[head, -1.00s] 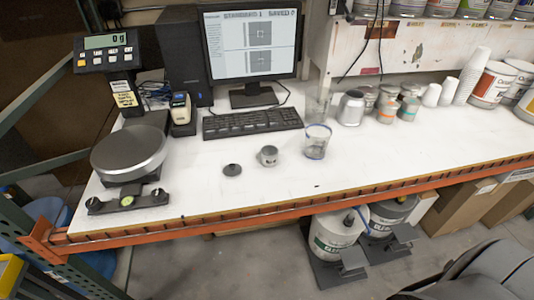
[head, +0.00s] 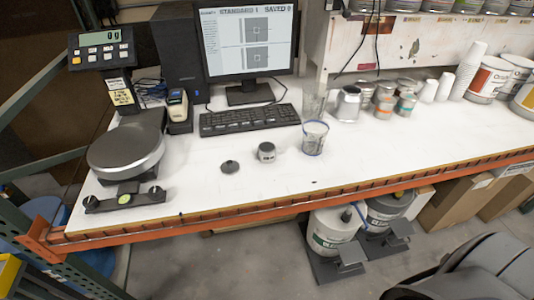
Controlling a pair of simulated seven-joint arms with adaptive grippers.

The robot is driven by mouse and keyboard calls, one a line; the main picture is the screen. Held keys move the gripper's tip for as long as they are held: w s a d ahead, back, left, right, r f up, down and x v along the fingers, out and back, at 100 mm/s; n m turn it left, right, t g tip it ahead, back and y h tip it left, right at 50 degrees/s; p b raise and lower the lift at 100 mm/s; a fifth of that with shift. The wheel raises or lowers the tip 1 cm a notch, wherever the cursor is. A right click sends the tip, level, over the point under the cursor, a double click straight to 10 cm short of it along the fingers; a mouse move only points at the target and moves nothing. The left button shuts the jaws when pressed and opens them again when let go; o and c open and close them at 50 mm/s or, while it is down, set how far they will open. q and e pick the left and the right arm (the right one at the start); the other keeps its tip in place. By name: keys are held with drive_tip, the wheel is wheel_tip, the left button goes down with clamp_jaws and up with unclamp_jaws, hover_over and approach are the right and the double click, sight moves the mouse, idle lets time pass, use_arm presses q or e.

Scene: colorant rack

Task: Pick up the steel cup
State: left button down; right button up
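The small grey metal cup (head: 266,153), which looks like the steel cup, stands upright on the white bench in the head view. It is between a small dark round lid-like piece (head: 230,167) on its left and a clear beaker (head: 314,140) on its right. Nothing touches the cup. A larger shiny metal can (head: 348,105) stands farther back to the right. Neither of my grippers can be made out in this view.
A scale (head: 126,155) with its display (head: 101,48) stands at the left. A keyboard (head: 250,119) and monitor (head: 248,44) are behind the cup. Several small cans (head: 384,105) and white paper cups (head: 468,70) stand back right.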

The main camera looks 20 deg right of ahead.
use_arm(q)
drive_tip(key=shift+c, duration=2.4)
unclamp_jaws()
drive_tip(key=shift+a, duration=0.1)
